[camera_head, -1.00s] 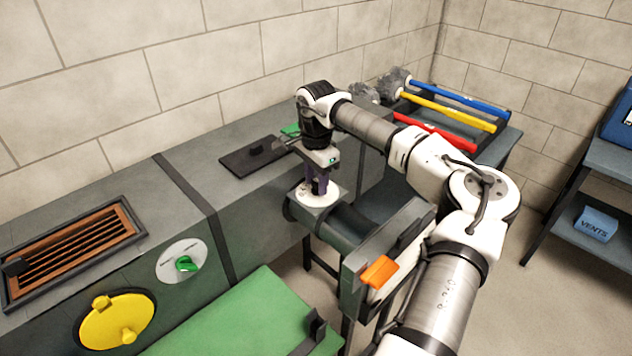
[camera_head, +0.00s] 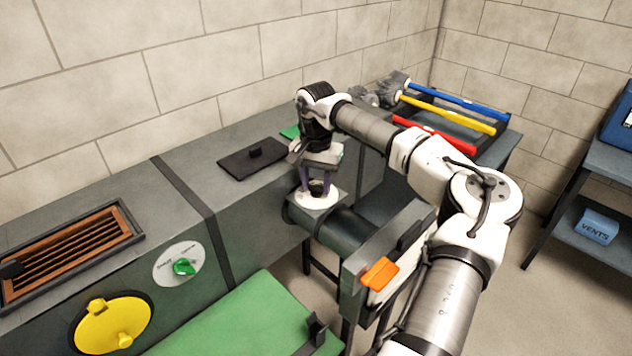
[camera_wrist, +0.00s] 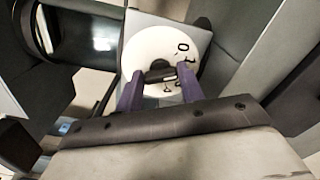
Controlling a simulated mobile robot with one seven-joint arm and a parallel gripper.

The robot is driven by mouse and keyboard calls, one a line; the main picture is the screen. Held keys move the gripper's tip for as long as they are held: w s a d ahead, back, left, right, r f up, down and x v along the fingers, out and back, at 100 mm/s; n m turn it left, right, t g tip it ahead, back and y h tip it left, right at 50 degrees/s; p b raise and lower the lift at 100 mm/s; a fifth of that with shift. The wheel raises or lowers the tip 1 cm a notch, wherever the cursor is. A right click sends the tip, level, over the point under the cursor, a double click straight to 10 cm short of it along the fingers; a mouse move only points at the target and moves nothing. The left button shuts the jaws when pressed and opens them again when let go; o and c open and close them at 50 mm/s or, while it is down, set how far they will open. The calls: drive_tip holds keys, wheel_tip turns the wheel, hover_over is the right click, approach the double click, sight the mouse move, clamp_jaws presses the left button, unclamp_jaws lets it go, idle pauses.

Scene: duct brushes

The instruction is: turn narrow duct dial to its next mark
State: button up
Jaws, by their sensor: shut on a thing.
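The narrow duct dial (camera_head: 309,201) is a white disc on a grey square plate, on top of the narrow duct branch. It has a dark knob (camera_head: 317,186) in its middle. In the wrist view the dial (camera_wrist: 141,50) shows dark marks, one like a 0 at its upper right, and the knob (camera_wrist: 160,72) lies between purple fingers. My gripper (camera_head: 317,193) points down over the dial, shut on the knob. The wrist view shows my gripper (camera_wrist: 158,90) with one finger on each side of the knob. Part of the dial's near side is hidden by the gripper.
A green-knobbed dial (camera_head: 179,265) and a yellow round cover (camera_head: 113,324) are on the wide duct's front. An orange-handled piece (camera_head: 380,273) sits at the narrow duct's near end. Red, yellow and blue brushes (camera_head: 447,112) lie at the back right. A green panel (camera_head: 245,318) is in front.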

sight(316, 186)
idle(0.4)
drive_tip(key=o, duration=1)
drive_tip(key=shift+r, duration=0.1)
wheel_tip(316, 186, up, 14)
drive_tip(key=b, duration=0.2)
drive_tip(key=shift+b, duration=0.3)
